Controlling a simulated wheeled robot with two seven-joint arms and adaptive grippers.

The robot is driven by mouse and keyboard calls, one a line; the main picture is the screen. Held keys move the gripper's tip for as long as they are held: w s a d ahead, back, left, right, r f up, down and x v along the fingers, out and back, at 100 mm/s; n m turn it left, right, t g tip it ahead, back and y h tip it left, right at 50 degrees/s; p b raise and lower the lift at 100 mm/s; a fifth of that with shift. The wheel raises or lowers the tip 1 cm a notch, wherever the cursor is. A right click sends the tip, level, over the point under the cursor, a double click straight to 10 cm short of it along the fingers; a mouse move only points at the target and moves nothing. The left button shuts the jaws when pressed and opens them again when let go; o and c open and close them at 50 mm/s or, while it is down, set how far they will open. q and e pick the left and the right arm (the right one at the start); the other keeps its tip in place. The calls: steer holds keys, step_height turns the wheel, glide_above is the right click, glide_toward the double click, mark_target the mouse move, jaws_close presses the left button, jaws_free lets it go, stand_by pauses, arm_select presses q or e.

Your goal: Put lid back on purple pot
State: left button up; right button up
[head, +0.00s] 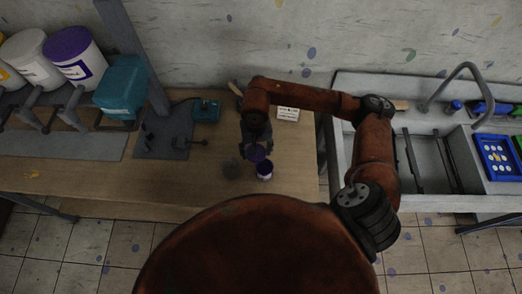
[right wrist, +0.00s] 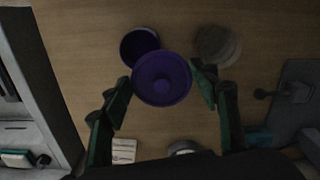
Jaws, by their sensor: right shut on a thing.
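My right gripper (right wrist: 160,88) is shut on the purple lid (right wrist: 162,78), a round disc with a raised knob in its middle. In the head view the lid (head: 256,154) is held near the front edge of the wooden table. The purple pot (head: 265,170) stands upright just beside it, to the right and nearer the front edge. In the right wrist view the pot (right wrist: 137,44) shows a dark open mouth, and the lid overlaps part of its rim. I cannot tell the lid's exact height above the pot. My left gripper is not in view.
A greyish round thing (head: 231,168) stands left of the pot. A small white box (head: 288,114) and a teal device (head: 206,110) sit farther back. A stand with a teal box (head: 121,88) is at left. The sink counter (head: 337,130) lies right, past a gap.

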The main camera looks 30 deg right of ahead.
mark_target(264, 157)
steer(key=s+m+p, duration=0.1)
steer(key=p, duration=0.1)
steer(key=d+m+p, duration=0.1)
steer(key=m+p, duration=0.1)
steer(key=s+m+p, duration=0.1)
steer(key=p, duration=0.1)
steer(key=shift+s+d+r+m, duration=0.15)
steer(key=shift+s+r+m, duration=0.05)
steer(key=shift+s+m, duration=0.1)
steer(key=shift+s+d+f+m+p, duration=0.15)
steer(key=shift+s+f+m+p, duration=0.1)
steer(key=shift+m+p, duration=0.2)
steer(key=shift+f, duration=0.3)
arm_select(q)
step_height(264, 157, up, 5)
steer(key=b, duration=0.3)
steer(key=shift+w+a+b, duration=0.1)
steer(key=shift+b, duration=0.3)
arm_select(e)
step_height(264, 157, down, 6)
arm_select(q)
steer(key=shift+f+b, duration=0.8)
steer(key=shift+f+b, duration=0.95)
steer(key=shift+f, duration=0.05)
arm_select(e)
steer(key=shift+f, duration=0.15)
stand_by(0.9)
stand_by(0.3)
